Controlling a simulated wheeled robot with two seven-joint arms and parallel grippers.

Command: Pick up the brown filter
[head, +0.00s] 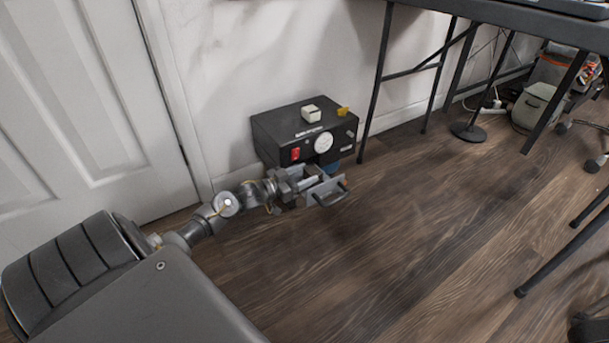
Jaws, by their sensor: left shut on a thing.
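My left gripper (328,187) is low in front of a black box with a gauge, close to the wall. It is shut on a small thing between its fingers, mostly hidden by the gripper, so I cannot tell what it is. No thing is clearly recognisable as the brown filter. A small ochre-yellow piece (343,112) lies on the box's top right edge; I cannot tell whether it is the filter. My right gripper is not in view.
The black box (278,130) has a red switch and carries a pale cube (311,113). A blue thing (331,167) shows partly behind my gripper. A black-legged table (500,17) stands right, with a greenish bin (534,108) beneath. The wooden floor (420,230) is clear at centre.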

